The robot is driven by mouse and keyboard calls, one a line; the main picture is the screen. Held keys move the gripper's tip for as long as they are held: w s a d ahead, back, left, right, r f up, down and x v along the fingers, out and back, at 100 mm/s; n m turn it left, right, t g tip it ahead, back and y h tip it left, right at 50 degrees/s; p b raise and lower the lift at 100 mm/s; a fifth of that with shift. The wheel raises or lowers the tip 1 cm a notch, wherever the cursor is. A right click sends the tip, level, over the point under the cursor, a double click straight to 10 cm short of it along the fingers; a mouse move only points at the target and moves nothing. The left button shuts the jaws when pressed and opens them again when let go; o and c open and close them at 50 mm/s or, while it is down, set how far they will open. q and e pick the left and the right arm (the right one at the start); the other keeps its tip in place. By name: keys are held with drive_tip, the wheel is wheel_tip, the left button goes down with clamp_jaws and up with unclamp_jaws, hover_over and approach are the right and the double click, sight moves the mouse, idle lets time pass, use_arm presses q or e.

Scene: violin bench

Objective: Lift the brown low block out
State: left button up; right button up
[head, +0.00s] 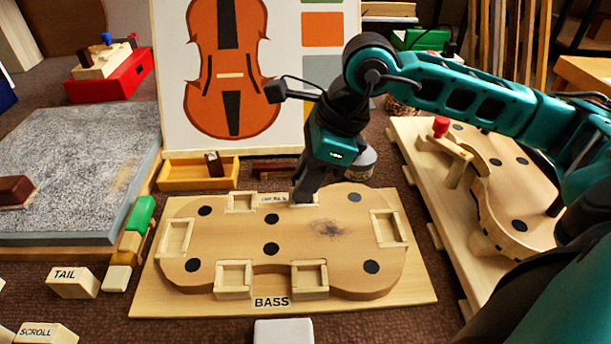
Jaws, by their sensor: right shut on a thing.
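My right gripper (303,194) reaches down to the back edge of the pale wooden BASS form (300,230), at the framed recess right of its back middle. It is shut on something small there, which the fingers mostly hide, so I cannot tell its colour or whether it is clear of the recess. A dark brown low block (15,190) lies on the grey stone slab at the far left. A small dark brown block (214,163) stands tilted in the yellow tray (178,173) behind the form. My left gripper is not in view.
The two front recesses and both end recesses of the form look empty. A violin picture board (275,125) stands behind. TAIL (73,282) and SCROLL (46,333) blocks lie at the left. Another wooden form (515,190) with a red-knobbed clamp stands at the right, under my arm.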

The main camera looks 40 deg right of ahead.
drive_tip(key=shift+c, duration=1.2)
use_arm(q)
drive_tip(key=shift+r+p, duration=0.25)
drive_tip(key=shift+p, duration=0.05)
use_arm(e)
drive_tip(key=shift+r, duration=0.55)
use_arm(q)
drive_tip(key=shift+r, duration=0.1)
use_arm(e)
drive_tip(key=shift+r, duration=0.15)
use_arm(q)
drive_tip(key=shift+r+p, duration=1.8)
drive_tip(key=shift+p, duration=0.1)
use_arm(e)
drive_tip(key=shift+r, duration=2.55)
use_arm(q)
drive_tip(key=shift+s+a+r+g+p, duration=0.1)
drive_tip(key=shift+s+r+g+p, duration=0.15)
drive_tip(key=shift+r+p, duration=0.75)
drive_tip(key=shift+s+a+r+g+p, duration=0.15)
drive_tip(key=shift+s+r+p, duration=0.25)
drive_tip(key=shift+p, duration=1.05)
use_arm(e)
wheel_tip(320, 180, up, 7)
